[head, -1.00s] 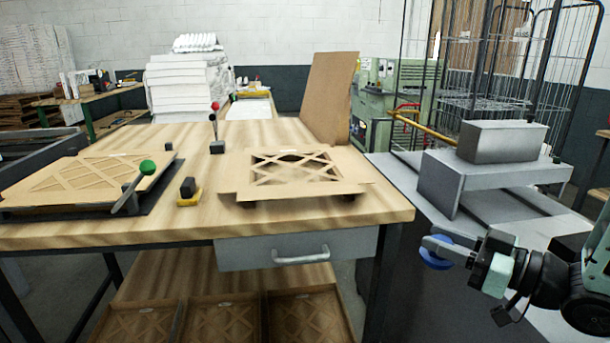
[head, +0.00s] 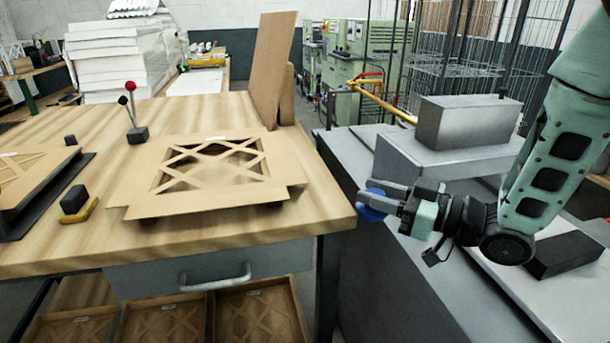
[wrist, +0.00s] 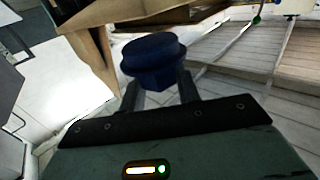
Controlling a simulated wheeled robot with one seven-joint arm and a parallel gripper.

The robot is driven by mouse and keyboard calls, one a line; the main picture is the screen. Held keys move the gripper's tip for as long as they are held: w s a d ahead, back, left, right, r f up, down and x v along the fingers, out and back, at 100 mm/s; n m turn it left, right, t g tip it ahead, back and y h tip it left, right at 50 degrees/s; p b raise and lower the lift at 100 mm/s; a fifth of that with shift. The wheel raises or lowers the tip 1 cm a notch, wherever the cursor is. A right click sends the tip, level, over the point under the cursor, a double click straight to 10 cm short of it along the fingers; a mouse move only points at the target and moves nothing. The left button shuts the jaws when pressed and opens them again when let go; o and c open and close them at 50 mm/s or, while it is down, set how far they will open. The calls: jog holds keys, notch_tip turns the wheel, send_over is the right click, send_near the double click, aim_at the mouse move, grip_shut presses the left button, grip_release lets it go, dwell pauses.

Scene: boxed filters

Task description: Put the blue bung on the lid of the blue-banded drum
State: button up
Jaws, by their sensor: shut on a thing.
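My gripper (head: 382,196) is at the right of the head view, beside the right edge of the wooden table. It is shut on the blue bung (head: 371,213), which is partly hidden by the fingers. In the wrist view the blue bung (wrist: 153,62) shows as a dark blue piece with a wide round top and a narrower lower part, held between the two fingers. No blue-banded drum shows in either view.
The wooden table (head: 90,240) bears a cardboard frame (head: 130,195), a yellow-based black block (head: 76,203) and a red-knobbed lever (head: 133,110). A grey machine (head: 380,160) with a box on top stands at the right, below and behind my arm. Wire cages stand behind.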

jog(key=p+x, duration=0.1)
jog(key=x, duration=0.5)
jog(key=shift+w+a, duration=0.15)
jog(key=shift+a, duration=0.15)
jog(key=x, duration=0.3)
jog(key=p+x, duration=0.1)
jog(key=x, duration=0.1)
jog(key=shift+f, duration=0.3)
jog(key=shift+d+f, duration=0.1)
jog(key=shift+f, duration=0.4)
jog(key=o, duration=1)
jog(key=shift+c, duration=0.2)
